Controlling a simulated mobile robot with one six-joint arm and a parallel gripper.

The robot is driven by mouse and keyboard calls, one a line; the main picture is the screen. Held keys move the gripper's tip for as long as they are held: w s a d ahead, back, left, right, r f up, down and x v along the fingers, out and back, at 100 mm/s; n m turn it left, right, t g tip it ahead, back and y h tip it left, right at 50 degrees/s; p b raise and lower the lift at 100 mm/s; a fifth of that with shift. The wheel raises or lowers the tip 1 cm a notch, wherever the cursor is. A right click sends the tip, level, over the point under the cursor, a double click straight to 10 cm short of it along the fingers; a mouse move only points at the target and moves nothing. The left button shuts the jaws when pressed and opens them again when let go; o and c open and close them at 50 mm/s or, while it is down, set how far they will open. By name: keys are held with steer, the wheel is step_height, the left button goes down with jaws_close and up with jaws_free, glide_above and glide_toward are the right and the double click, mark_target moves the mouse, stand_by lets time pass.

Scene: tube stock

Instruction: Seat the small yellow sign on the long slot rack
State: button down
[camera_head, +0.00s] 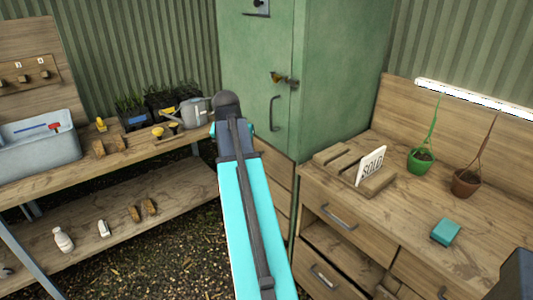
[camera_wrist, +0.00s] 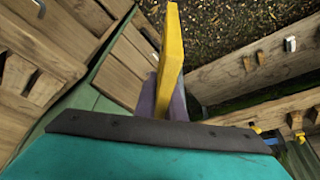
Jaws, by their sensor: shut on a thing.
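The small yellow sign (camera_wrist: 171,50) shows nearly edge-on in the wrist view, standing out beyond my gripper (camera_wrist: 163,98). My gripper's purple-grey fingers are shut on its lower part. The sign is in the air, away from any rack. In the head view my own arm hides the gripper and the sign. The long slot rack (camera_head: 335,153), a wooden block with slots, lies on the right bench. A white SOLD sign (camera_head: 371,165) stands upright in it towards its right end; the slots to the left look empty.
On the right bench (camera_head: 410,230) are a green pot (camera_head: 420,161), a brown pot (camera_head: 466,182) and a teal block (camera_head: 446,232). A green cabinet (camera_head: 330,70) stands behind. The left bench (camera_head: 75,173) holds a grey tub (camera_head: 40,150), plants and a watering can (camera_head: 195,111).

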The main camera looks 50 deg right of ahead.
steer(key=w+a+n+t+y, duration=0.1)
steer(key=w+a+n, duration=0.2)
steer(key=w+a, duration=0.5)
steer(key=w+a+n+t+y, duration=0.1)
steer(key=w+a+n, duration=0.25)
steer(key=a, duration=0.95)
steer(key=w+a+n+y, duration=0.1)
steer(key=w+a+n, duration=0.1)
steer(key=a, duration=1)
steer(key=w+a+n, duration=0.2)
steer(key=a+n, duration=0.1)
steer(key=a, duration=0.9)
steer(key=shift+f+y, duration=0.15)
steer(key=shift+y, duration=0.25)
steer(key=shift+n, duration=0.25)
